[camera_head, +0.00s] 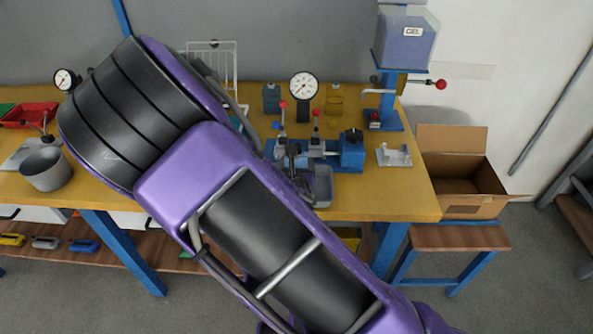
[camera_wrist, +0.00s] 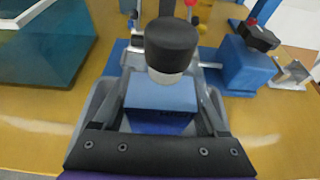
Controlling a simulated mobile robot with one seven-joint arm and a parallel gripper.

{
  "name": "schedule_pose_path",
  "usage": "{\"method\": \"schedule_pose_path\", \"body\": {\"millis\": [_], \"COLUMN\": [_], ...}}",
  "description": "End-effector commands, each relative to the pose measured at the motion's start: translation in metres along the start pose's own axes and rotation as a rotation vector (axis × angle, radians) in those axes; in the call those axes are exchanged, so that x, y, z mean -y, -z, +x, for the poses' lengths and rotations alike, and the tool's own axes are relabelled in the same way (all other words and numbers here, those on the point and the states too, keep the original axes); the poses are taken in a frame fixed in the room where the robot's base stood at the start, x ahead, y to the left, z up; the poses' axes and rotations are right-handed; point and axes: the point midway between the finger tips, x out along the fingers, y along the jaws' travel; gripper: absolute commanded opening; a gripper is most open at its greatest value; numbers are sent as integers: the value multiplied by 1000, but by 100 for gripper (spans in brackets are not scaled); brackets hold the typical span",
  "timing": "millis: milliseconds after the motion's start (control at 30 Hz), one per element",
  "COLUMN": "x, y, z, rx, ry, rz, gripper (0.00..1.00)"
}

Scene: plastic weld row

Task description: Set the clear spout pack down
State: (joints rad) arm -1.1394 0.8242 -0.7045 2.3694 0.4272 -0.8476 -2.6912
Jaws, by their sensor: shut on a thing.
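In the wrist view, what seems to be the spout pack has a black round cap (camera_wrist: 171,45), a pale neck and a light blue body (camera_wrist: 160,94). My gripper (camera_wrist: 165,112) is shut on its body, with a dark finger on each side. A grey tray (camera_wrist: 90,112) shows around and below the pack; I cannot tell whether the pack touches its bottom. In the head view, the grey tray (camera_head: 323,186) stands at the bench's front edge. My arm hides most of my gripper and the pack there.
A blue fixture with a black-knobbed block (camera_head: 352,148) and red-knobbed levers stands behind the tray. A teal see-through box (camera_wrist: 45,40) is close on the left. A white bracket (camera_head: 394,155) and open cardboard box (camera_head: 460,205) are to the right. Yellow bench top (camera_head: 400,195) is clear at front right.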

Motion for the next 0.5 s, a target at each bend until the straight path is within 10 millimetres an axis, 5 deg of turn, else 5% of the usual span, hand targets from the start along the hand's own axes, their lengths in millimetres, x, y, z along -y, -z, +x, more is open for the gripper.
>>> {"method": "schedule_pose_path", "body": {"millis": [100,467,500], "x": [1,0,0], "y": [16,19,19], "z": [7,8,8], "rx": [0,1,0], "ry": [1,-1,-1], "rz": [-1,-1,0], "gripper": [7,7,78]}}
